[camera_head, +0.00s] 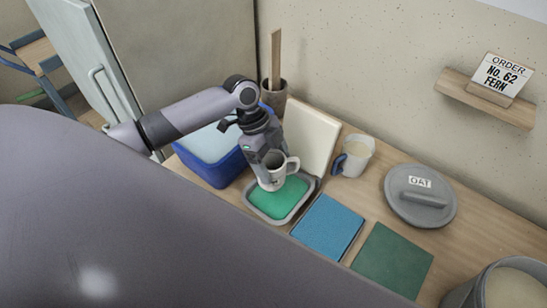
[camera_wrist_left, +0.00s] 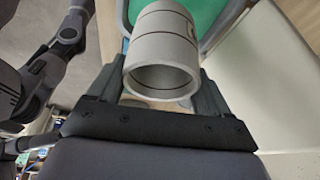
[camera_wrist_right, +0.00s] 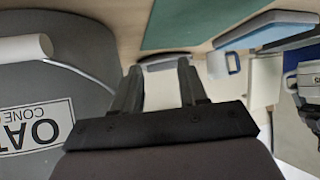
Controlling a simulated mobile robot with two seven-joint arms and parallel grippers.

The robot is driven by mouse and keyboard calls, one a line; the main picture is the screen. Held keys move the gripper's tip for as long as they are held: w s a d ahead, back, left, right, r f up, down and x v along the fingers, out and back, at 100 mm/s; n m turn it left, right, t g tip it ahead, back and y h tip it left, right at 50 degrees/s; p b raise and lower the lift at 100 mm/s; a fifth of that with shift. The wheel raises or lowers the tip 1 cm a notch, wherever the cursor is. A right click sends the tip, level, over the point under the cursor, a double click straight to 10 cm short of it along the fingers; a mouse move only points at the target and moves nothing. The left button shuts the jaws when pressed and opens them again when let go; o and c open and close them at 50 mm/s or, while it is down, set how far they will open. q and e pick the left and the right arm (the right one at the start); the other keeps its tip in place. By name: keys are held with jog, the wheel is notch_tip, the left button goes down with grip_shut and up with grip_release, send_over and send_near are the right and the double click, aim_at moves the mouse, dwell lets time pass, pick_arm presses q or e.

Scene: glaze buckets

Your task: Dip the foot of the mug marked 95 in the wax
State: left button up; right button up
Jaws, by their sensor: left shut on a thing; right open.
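My left gripper (camera_head: 262,158) is shut on a pale grey mug (camera_head: 272,180). It holds the mug roughly upright, low over the back of a shallow grey tray with a green filling (camera_head: 280,201), which I take as the wax. I cannot tell whether the foot touches the green. The mug's number is not readable. In the left wrist view, the mug (camera_wrist_left: 163,48) sits between the fingers with its open rim toward the camera and the green (camera_wrist_left: 210,14) beyond. My right gripper (camera_wrist_right: 160,88) is open and empty in the right wrist view; it is hidden in the head view.
A blue tub (camera_head: 205,165) stands left of the tray, a cream panel (camera_head: 312,135) behind. Blue (camera_head: 328,226) and green (camera_head: 392,261) flat squares lie in front. A sign reads No. 62 FERN (camera_head: 502,76).

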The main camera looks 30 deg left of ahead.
pick_arm(q)
jog(key=shift+w+f, duration=0.15)
jog(key=shift+f, duration=1.55)
jog(key=shift+d+f+b, duration=0.1)
jog(key=shift+f+b, duration=0.45)
jog(key=shift+f, duration=0.2)
pick_arm(e)
jog(key=shift+f, duration=0.5)
pick_arm(q)
jog(key=shift+f, duration=0.2)
pick_arm(e)
jog(key=shift+f, duration=0.15)
pick_arm(q)
jog(key=shift+f+b, duration=0.6)
jog(key=shift+f, duration=0.2)
pick_arm(e)
jog(key=shift+f, duration=0.5)
pick_arm(q)
jog(key=shift+f, duration=0.1)
jog(key=shift+r+p, duration=1.2)
jog(key=shift+r, duration=0.25)
pick_arm(e)
jog(key=shift+r, duration=1.25)
